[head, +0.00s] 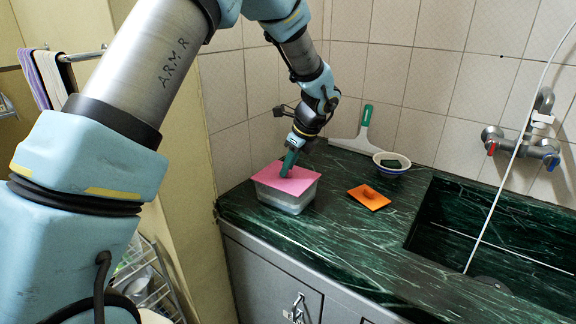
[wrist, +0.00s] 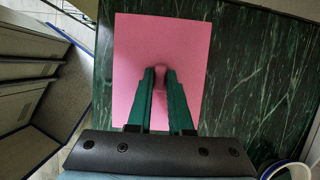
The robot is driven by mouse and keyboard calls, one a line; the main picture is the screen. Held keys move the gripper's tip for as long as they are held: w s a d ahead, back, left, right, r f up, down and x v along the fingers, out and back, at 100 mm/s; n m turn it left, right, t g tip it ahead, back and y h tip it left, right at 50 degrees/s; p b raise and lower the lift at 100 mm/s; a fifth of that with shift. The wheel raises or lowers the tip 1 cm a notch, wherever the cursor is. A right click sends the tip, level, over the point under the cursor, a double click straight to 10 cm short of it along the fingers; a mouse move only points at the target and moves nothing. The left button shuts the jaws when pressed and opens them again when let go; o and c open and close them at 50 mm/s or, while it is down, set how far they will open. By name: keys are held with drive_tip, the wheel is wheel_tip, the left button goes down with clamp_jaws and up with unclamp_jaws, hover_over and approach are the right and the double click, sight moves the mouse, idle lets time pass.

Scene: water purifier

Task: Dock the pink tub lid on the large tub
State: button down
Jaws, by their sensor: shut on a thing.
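The pink tub lid (head: 287,178) is a flat pink panel lying over the top of the large tub (head: 284,200), a greyish see-through box near the left end of the counter. In the head view the lid looks roughly level; I cannot tell whether it is fully seated. My gripper (head: 287,172) points down at the lid and is shut on its small pink handle. In the wrist view the lid (wrist: 130,50) fills the middle, with the two green fingers of my gripper (wrist: 160,72) on either side of the handle. The tub is hidden under the lid there.
An orange lid (head: 369,197) with a knob lies on the dark green marble counter (head: 340,240) to the right. A bowl (head: 391,163) with a dark sponge and a green-handled squeegee (head: 358,135) are behind. The sink (head: 490,240) is at right.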

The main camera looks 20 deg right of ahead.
drive_tip(key=shift+f, duration=0.2)
drive_tip(key=c, duration=0.8)
unclamp_jaws()
drive_tip(key=shift+r, duration=0.15)
